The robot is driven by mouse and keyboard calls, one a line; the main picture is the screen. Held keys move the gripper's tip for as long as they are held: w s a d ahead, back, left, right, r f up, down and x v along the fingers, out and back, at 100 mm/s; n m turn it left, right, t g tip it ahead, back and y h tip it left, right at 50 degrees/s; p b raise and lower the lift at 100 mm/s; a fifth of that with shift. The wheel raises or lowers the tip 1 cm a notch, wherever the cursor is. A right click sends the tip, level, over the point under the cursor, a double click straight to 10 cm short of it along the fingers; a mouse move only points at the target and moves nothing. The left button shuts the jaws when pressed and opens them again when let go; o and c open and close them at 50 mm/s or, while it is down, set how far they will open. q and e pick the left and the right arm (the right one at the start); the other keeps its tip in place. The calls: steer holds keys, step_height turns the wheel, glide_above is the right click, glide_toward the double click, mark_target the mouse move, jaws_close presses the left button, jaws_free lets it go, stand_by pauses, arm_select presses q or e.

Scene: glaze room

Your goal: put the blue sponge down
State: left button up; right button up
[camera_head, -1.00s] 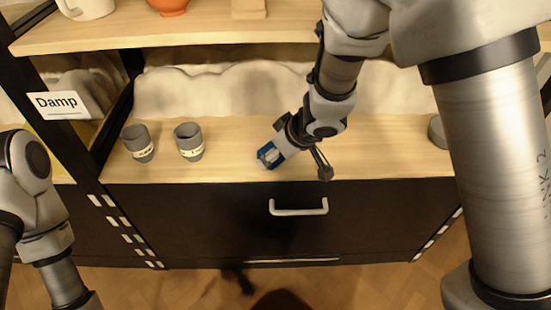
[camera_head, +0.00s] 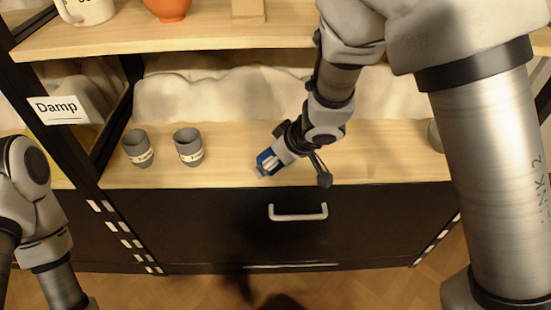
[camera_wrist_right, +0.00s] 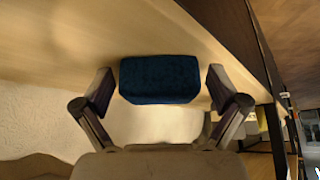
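The blue sponge (camera_head: 265,158) is at the front part of the wooden shelf board, above the drawer. In the right wrist view the blue sponge (camera_wrist_right: 160,79) is a dark blue block between the two fingers. My right gripper (camera_wrist_right: 161,85) is open around it, with a narrow gap on each side. In the head view my right gripper (camera_head: 268,162) reaches down to the board and partly covers the sponge. I cannot tell for certain whether the sponge's underside touches the board. My left arm shows at the left edge, but its gripper is out of view.
Two grey cups (camera_head: 137,148) (camera_head: 188,147) stand to the left on the board (camera_head: 225,165). A grey object (camera_head: 435,135) is partly hidden behind my right arm. A drawer handle (camera_head: 298,212) is below the edge. An upper shelf (camera_head: 190,35) holds pots. A "Damp" sign (camera_head: 57,109) hangs left.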

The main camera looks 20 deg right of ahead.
steer(key=p+v, duration=0.6)
steer(key=v, duration=0.6)
steer(key=shift+r, duration=0.3)
steer(key=shift+s, duration=0.1)
